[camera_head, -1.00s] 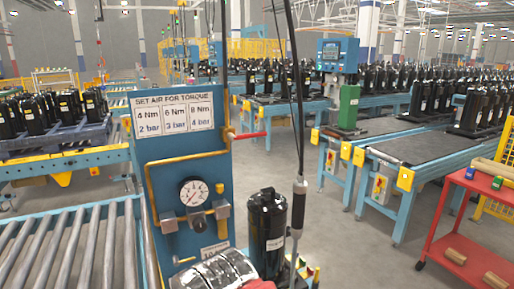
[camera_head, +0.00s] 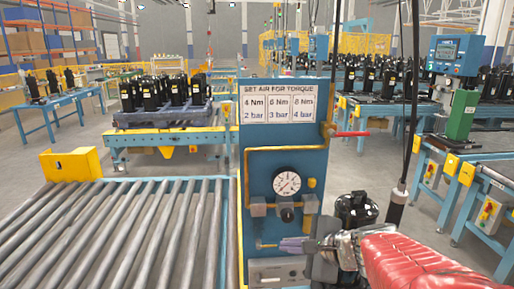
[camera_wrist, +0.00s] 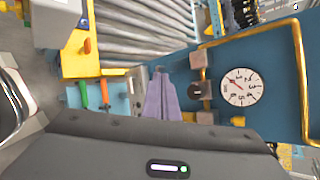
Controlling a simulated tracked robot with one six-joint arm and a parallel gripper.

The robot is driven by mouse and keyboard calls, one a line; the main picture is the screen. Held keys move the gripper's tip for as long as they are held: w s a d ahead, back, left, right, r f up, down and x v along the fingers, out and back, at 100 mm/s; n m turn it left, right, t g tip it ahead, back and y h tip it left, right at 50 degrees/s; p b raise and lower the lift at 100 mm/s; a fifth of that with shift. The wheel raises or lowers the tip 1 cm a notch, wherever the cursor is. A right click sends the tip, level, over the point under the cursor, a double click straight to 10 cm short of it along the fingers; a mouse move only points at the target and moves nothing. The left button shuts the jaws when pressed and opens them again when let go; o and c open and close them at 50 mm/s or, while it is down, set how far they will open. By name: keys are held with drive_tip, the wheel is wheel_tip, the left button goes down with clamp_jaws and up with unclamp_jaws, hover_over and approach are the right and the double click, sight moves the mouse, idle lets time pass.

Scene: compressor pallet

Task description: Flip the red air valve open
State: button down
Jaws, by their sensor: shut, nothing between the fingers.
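The red air valve lever (camera_head: 352,134) sticks out horizontally to the right from the upper right edge of the blue air panel (camera_head: 262,165) in the head view. I cannot make it out in the wrist view. My gripper (camera_head: 282,245) is in front of the panel's lower part, below the gauge and well below the red lever, pointing left. Its purple-grey fingers (camera_wrist: 160,78) are together and hold nothing. The round pressure gauge (camera_head: 287,182) is on the panel and also shows in the wrist view (camera_wrist: 241,87).
A yellow pipe (camera_head: 285,149) runs across the panel. A roller conveyor (camera_head: 115,230) lies to the left. A black compressor (camera_head: 356,208) stands behind my arm. A hanging tool (camera_head: 397,207) on a cable is to the right. Open air surrounds the red lever's free end.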

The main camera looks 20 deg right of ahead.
sight(350, 133)
drive_tip(key=s+d+r+m+t+h, duration=0.1)
drive_tip(key=d+r+m+t+h, duration=0.2)
drive_tip(key=d+r+m, duration=0.5)
drive_tip(key=s+d+r+m+t+h, duration=0.2)
drive_tip(key=d+r+m+t+h, duration=0.2)
drive_tip(key=d+r+m, duration=0.4)
drive_tip(key=d+m+h, duration=0.1)
drive_tip(key=d, duration=0.4)
drive_tip(key=shift+s, duration=0.25)
drive_tip(key=shift+w+f, duration=0.1)
drive_tip(key=w+d+r, duration=0.3)
drive_tip(key=w+r, duration=0.1)
drive_tip(key=w, duration=0.6)
drive_tip(key=shift+r, duration=0.25)
drive_tip(key=shift+w, duration=0.1)
